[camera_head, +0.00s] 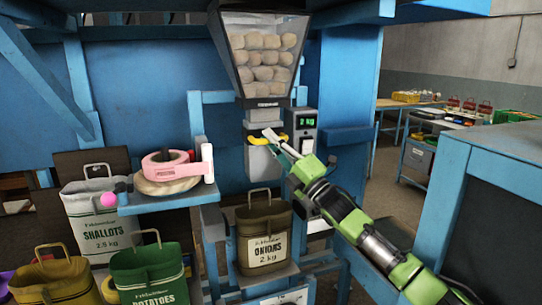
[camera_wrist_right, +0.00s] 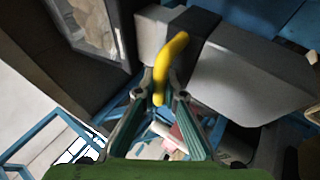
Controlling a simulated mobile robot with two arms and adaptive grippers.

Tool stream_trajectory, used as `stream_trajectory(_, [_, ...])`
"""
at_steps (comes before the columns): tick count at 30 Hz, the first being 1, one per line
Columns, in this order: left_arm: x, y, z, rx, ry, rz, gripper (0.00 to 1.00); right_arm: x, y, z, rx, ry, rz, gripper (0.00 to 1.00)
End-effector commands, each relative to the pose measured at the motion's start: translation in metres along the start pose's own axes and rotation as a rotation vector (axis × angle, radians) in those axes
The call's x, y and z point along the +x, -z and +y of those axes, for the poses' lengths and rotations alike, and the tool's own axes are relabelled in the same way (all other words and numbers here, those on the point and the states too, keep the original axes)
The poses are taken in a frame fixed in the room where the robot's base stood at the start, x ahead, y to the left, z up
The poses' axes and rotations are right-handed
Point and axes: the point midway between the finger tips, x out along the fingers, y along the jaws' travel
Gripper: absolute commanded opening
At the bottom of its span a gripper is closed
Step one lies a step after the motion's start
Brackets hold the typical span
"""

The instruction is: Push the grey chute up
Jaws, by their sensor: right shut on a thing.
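The grey chute (camera_head: 263,127) sits under the clear-fronted hopper (camera_head: 264,62), which holds several pale round vegetables. A yellow handle (camera_head: 255,140) sticks out at the chute. My right gripper (camera_head: 272,137) reaches up to it from the lower right and is shut on the handle. In the right wrist view, the yellow handle (camera_wrist_right: 174,62) runs down between the fingertips (camera_wrist_right: 162,92), with the grey chute (camera_wrist_right: 235,82) beside it. An open brown onion sack (camera_head: 264,238) stands upright below the chute. My left gripper is not in view.
A scale display (camera_head: 304,121) is right of the chute. A blue shelf (camera_head: 170,199) at left carries a pink tape roll (camera_head: 167,164). Shallot (camera_head: 98,222) and potato (camera_head: 150,275) sacks stand lower left. A blue-framed bench (camera_head: 490,160) is at right.

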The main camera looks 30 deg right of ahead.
Motion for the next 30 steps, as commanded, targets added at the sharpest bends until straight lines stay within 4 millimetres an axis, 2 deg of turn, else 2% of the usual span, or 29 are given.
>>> stream_trajectory(1, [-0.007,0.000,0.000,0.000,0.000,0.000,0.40,0.008,-0.004,0.015,-0.002,-0.010,-0.002,0.00])
stream_trajectory(6, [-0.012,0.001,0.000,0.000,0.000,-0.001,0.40,0.016,-0.008,0.030,-0.001,-0.008,-0.001,0.00])
stream_trajectory(20, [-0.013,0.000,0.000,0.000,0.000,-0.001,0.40,0.019,-0.010,0.037,-0.002,-0.012,-0.002,0.00])
stream_trajectory(21, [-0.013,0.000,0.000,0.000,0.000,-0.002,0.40,0.019,-0.010,0.037,-0.002,-0.013,-0.002,0.18])
stream_trajectory(30, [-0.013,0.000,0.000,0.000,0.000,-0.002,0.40,0.018,-0.008,0.033,-0.001,-0.007,0.000,0.18])
